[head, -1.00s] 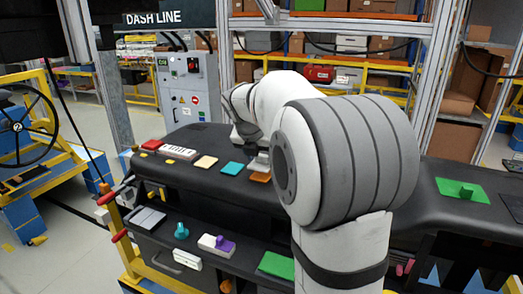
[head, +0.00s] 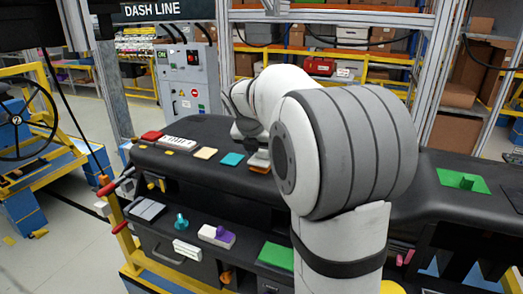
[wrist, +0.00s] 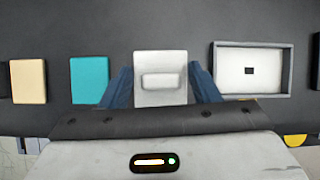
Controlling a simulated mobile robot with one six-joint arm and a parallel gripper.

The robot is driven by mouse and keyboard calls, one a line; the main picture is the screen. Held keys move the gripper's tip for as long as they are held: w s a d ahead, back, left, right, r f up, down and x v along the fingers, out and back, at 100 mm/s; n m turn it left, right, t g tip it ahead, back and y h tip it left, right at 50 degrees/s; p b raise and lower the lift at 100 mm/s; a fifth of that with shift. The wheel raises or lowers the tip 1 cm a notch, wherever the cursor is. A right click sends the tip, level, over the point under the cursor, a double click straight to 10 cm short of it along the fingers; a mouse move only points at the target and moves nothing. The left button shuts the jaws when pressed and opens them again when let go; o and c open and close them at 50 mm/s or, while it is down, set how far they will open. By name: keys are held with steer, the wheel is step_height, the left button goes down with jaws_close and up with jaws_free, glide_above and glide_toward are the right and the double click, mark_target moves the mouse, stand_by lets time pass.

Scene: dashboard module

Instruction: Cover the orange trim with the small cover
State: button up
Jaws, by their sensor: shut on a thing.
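The small cover (wrist: 160,92) is a pale grey plate with a raised block on top. My gripper (wrist: 160,77) is shut on it, one blue finger at each side. The orange trim (head: 258,169) shows in the head view as a thin strip under the pale cover (head: 260,157). The cover is right above or on it; I cannot tell whether they touch. In the wrist view the cover hides the orange trim entirely. My arm blocks part of the gripper in the head view.
On the black dashboard, a teal tile (wrist: 90,80) and a beige tile (wrist: 28,82) lie left of the cover, and a grey-framed white panel (wrist: 250,57) lies right. A lower shelf holds a purple-topped part (head: 217,236) and a green plate (head: 276,256). A green plate with a knob (head: 462,180) lies right.

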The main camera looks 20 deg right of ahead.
steer(key=shift+f, duration=0.75)
stand_by(0.4)
steer(key=o, duration=1.1)
steer(key=b+v, duration=0.1)
steer(key=v, duration=0.7)
steer(key=s+a+f+m+y, duration=0.1)
steer(key=s+a+f+m, duration=0.2)
steer(key=s+f+m, duration=0.2)
steer(key=s+a+f+m+y, duration=0.2)
steer(key=s+f+m, duration=0.3)
steer(key=s+m, duration=0.7)
steer(key=s+a+f+m+g+y, duration=0.1)
steer(key=s+a+f+m, duration=0.3)
steer(key=s+m, duration=0.5)
steer(key=shift+a+f+m+y, duration=0.1)
steer(key=shift+f+m+y, duration=0.2)
steer(key=shift+f+m, duration=0.45)
